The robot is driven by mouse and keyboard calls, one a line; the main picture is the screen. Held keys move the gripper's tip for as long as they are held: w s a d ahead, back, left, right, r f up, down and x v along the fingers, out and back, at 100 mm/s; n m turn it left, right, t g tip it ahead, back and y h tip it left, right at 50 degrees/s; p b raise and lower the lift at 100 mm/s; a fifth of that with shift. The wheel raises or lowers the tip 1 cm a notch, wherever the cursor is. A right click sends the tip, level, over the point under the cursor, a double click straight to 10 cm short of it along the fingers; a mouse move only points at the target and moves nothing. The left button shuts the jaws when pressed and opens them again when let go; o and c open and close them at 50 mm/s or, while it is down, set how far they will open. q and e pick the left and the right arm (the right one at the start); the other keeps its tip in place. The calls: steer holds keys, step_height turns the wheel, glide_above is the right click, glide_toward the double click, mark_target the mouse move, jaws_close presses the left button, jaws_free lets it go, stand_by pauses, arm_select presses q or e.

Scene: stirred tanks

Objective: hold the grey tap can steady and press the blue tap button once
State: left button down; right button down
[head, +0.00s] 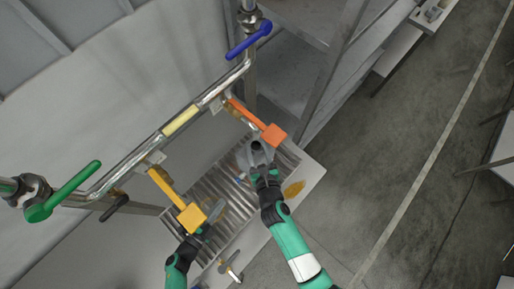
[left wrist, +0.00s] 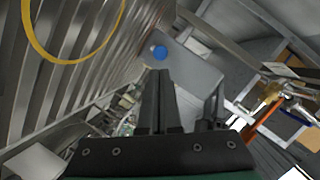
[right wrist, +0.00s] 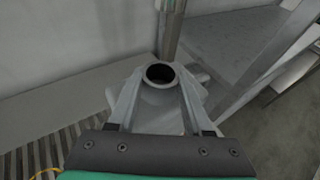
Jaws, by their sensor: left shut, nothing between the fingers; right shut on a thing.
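The grey tap can (head: 256,153) is between the fingers of my right gripper (head: 259,160), which is shut on it. In the right wrist view the can (right wrist: 160,100) shows its round dark opening (right wrist: 160,74) facing the camera, with a finger on each side. My left gripper (head: 215,208) is shut and empty, low beside the yellow-handled valve in the head view. In the left wrist view the blue tap button (left wrist: 160,52) appears just past the closed fingertips (left wrist: 157,75), on a grey surface. I cannot tell whether they touch.
A ribbed metal tray (head: 310,178) lies below both grippers. Above it runs a steel pipe (head: 130,160) with a yellow block lever (head: 192,217), an orange block lever (head: 273,134), a green handle (head: 70,190) and a blue handle (head: 248,41). Open floor lies right.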

stand_by(0.4)
